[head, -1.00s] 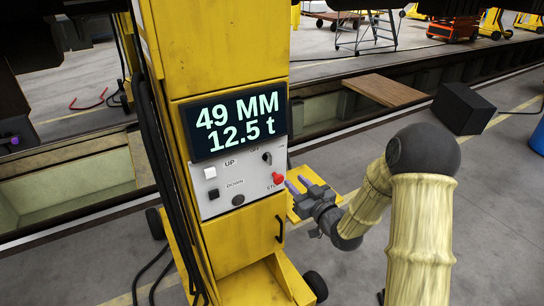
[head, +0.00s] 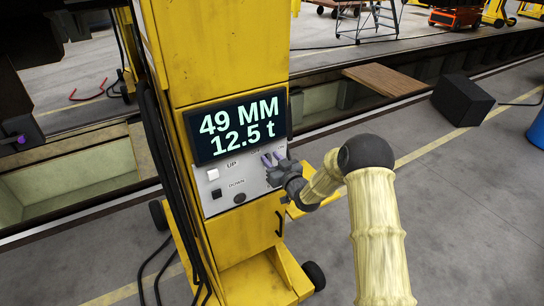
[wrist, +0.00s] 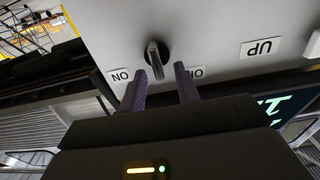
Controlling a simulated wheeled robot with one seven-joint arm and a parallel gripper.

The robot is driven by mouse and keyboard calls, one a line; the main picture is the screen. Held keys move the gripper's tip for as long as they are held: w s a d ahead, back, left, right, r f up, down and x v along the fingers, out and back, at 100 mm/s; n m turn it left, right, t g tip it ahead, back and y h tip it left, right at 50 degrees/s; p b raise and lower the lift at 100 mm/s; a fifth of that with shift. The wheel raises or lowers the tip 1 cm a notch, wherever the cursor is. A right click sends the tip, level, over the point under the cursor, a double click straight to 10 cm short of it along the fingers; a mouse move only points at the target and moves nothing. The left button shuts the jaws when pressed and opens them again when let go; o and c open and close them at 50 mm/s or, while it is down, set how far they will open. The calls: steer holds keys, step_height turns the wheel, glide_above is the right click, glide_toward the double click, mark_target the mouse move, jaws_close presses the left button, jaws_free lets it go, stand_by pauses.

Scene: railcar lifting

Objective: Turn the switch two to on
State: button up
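The switch is a dark rotary knob (wrist: 155,58) on the grey control panel (head: 213,202) of the yellow column. In the wrist view, which is upside down, an ON label (wrist: 120,76) is left of the knob. Another label (wrist: 196,72) on the right is partly covered by a finger. The knob's bar points roughly up and down there, slightly tilted. My gripper (wrist: 161,85) is open, with one purple finger on each side of the knob's near end; contact cannot be told. In the head view my gripper (head: 272,160) covers most of the knob.
A display (head: 237,126) reading 49 MM and 12.5 t is above the panel. A white UP button (head: 213,174) and dark buttons (head: 216,194) sit left of my gripper. Cables run down the column's left side. Open floor (head: 460,220) lies to the right.

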steer(key=shift+w, duration=0.1)
jaws_close()
